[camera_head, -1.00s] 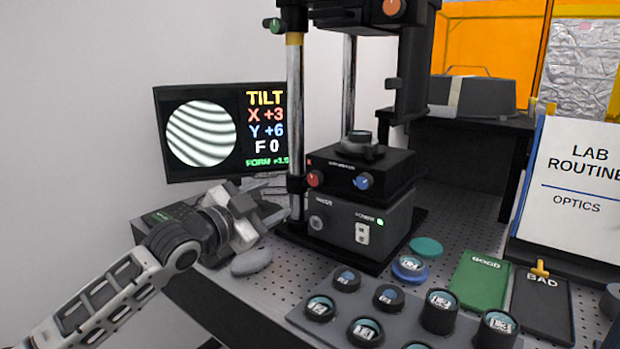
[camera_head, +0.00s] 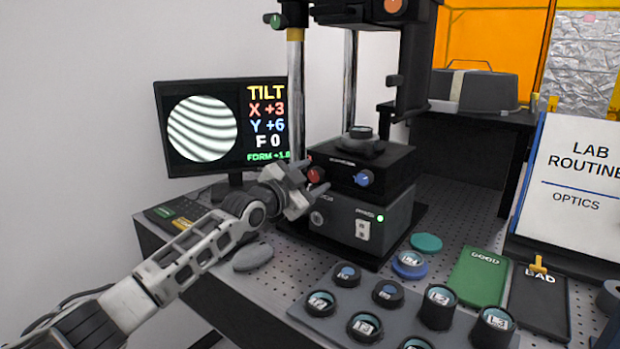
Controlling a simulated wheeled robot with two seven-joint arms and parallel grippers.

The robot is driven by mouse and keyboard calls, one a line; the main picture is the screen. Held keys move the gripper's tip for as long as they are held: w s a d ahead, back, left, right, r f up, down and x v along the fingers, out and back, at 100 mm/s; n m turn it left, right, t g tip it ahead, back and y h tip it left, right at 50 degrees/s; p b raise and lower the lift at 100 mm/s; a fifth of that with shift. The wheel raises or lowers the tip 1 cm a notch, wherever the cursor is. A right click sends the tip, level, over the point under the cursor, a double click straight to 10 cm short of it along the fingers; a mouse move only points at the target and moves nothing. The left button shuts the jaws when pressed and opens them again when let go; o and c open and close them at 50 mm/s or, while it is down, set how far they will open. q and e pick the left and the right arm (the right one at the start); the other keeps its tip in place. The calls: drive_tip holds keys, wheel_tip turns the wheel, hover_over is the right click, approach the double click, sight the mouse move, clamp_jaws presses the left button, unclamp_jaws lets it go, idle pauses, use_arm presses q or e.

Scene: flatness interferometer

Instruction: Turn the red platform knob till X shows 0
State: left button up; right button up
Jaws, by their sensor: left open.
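The red platform knob (camera_head: 314,174) is on the front left of the black platform (camera_head: 340,172), above the grey base unit. A blue knob (camera_head: 363,178) is on the same front face to its right. My left gripper (camera_head: 318,181) is open with its fingertips at the red knob, partly overlapping it in the picture. I cannot tell whether the fingers touch the knob. The monitor (camera_head: 225,126) shows curved fringes and reads TILT, X +3, Y +6, F 0. My right gripper is not in view.
A tray (camera_head: 398,309) of several round optics stands at the front. A green GOOD mat (camera_head: 477,277) and a black BAD mat (camera_head: 540,304) lie at the right. A grey oval object (camera_head: 253,257) lies on the table below my left gripper. A vertical post (camera_head: 296,100) rises behind the gripper.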

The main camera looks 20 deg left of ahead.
use_arm(q)
drive_tip(key=c, duration=1)
drive_tip(key=shift+n, duration=0.4)
drive_tip(key=n, duration=0.2)
drive_tip(key=shift+n, duration=2.1)
drive_tip(key=o, duration=1)
